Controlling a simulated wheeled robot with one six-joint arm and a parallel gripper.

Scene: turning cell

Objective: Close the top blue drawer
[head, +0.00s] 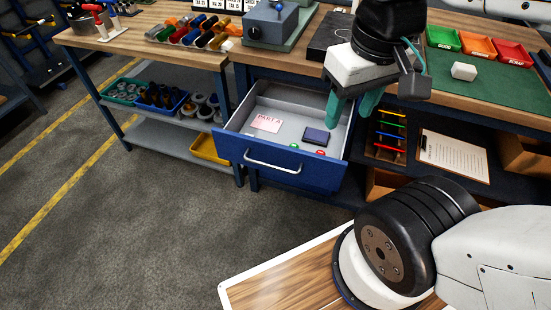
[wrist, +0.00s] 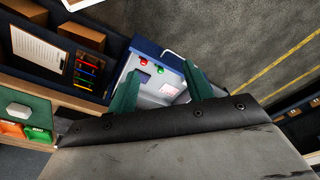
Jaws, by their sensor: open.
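The top blue drawer (head: 274,160) is pulled out from under the wooden workbench, with a silver bar handle (head: 272,163) on its front. Inside its grey tray lie a pink card, a dark blue flat item (head: 315,136) and small green and red pieces. My gripper (head: 348,112) has green fingers and is open and empty. It appears above the right side of the drawer in the head view. In the wrist view the drawer front (wrist: 160,56) lies beyond and between my gripper's fingertips (wrist: 160,78). I cannot tell the exact gap to it.
A clipboard (head: 455,156) and a rack of coloured rods (head: 390,133) sit on a shelf right of the drawer. Green, orange and red bins (head: 480,46) stand on the bench top. A blue bin (head: 160,102) is on the left shelf. The floor (head: 130,215) before the drawer is clear at left.

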